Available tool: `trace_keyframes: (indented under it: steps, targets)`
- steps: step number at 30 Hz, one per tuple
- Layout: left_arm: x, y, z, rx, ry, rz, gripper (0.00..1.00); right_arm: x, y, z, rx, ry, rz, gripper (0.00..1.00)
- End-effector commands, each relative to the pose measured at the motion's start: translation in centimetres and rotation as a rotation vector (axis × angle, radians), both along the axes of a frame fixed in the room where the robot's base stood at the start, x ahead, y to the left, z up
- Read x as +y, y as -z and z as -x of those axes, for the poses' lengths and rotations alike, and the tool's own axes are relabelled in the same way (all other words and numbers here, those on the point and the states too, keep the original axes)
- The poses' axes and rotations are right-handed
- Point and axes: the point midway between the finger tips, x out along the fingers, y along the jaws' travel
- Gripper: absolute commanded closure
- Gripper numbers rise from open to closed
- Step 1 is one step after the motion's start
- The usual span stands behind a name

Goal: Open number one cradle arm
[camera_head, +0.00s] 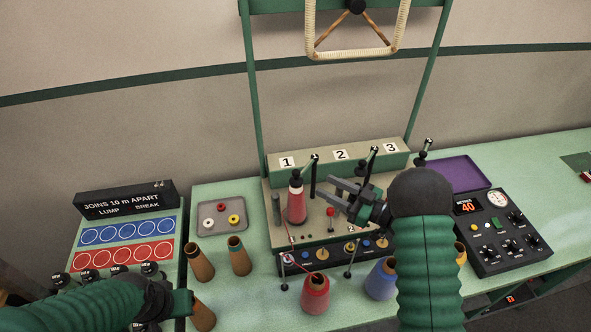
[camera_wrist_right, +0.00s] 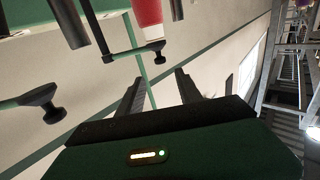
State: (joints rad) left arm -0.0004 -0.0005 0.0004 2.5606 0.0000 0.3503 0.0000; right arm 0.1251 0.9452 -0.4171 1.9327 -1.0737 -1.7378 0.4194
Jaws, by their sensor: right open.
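The number one cradle arm (camera_head: 314,174) is a black upright rod with a knob at its top, beside the label 1 on the green stand. In the right wrist view, a black arm with a knob (camera_wrist_right: 135,52) and the red cone (camera_wrist_right: 147,18) show ahead of the open fingers (camera_wrist_right: 158,88). My left gripper (camera_head: 178,302) is low at left; its jaws are unclear.
Cradle arms two (camera_head: 372,160) and three (camera_head: 424,152) stand to the right. Brown cones (camera_head: 239,256), a red cone (camera_head: 315,293) and a blue cone (camera_head: 380,280) stand in front. A grey tray (camera_head: 222,226) lies left, a black control box (camera_head: 493,240) right.

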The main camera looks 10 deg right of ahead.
Motion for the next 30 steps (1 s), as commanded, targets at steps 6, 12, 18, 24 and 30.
trace_keyframes:
  steps: [6, 12, 18, 24, 30]
  targets:
    - [0.0, 0.4, 0.0, 0.000, -0.001, 0.000, 1.00, 4.2, 0.1, -4.1, -0.003, -0.005, 0.000, 0.58]
    - [0.0, 0.8, 0.0, 0.000, -0.001, 0.000, 1.00, 6.6, 0.0, -6.7, -0.003, -0.002, -0.001, 0.58]
    - [0.0, 0.9, 0.0, 0.000, -0.001, 0.000, 1.00, 7.3, -0.1, -7.6, -0.001, 0.001, -0.003, 0.58]
    - [0.0, 0.8, 0.0, 0.000, -0.001, 0.000, 1.00, 7.3, -0.1, -7.6, -0.001, 0.001, -0.002, 0.60]
    - [0.0, 0.8, 0.0, 0.000, -0.001, 0.000, 1.00, 7.4, -0.1, -7.5, -0.002, 0.002, -0.001, 0.87]
